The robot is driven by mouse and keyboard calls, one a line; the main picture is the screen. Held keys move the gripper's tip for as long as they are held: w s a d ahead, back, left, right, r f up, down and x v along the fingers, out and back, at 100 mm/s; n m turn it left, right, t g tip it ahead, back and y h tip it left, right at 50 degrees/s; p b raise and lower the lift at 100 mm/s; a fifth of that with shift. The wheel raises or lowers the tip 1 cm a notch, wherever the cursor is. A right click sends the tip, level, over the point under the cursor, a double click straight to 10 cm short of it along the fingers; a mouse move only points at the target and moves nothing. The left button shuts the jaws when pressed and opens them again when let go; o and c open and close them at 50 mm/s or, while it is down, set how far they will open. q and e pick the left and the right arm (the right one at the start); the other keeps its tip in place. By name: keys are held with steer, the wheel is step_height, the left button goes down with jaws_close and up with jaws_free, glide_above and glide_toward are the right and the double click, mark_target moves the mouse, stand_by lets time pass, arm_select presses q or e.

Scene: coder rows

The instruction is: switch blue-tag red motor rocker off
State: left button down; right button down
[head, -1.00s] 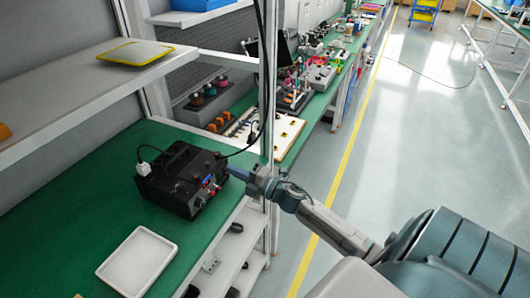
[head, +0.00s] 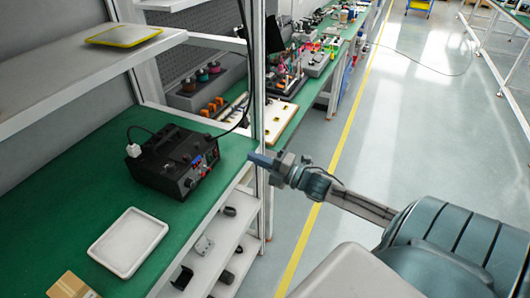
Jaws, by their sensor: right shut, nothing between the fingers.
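A black box-shaped device (head: 165,165) with a handle on top stands on the green bench. Its front panel (head: 202,169) faces right and carries small controls, with a blue patch and a red spot. The blue tag and the red rocker are too small to tell apart surely, and the rocker's position cannot be read. My right gripper (head: 254,158) is shut and empty. It is to the right of the panel, apart from it, near the bench's front edge, pointing left. My left gripper is not in view.
A white tray (head: 100,252) lies on the green bench (head: 60,205) in front of the device. A cardboard box (head: 72,286) is at the lower left. A white upright post (head: 259,100) stands behind my gripper. A shelf (head: 60,80) overhangs at left.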

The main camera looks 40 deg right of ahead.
steer(key=shift+s+d+r+p, duration=0.1)
steer(key=shift+s+d+p, duration=0.15)
steer(key=shift+s+p, duration=0.25)
steer(key=shift+s+d+r+p, duration=0.1)
steer(key=shift+s+d+p, duration=0.15)
steer(key=shift+s, duration=0.45)
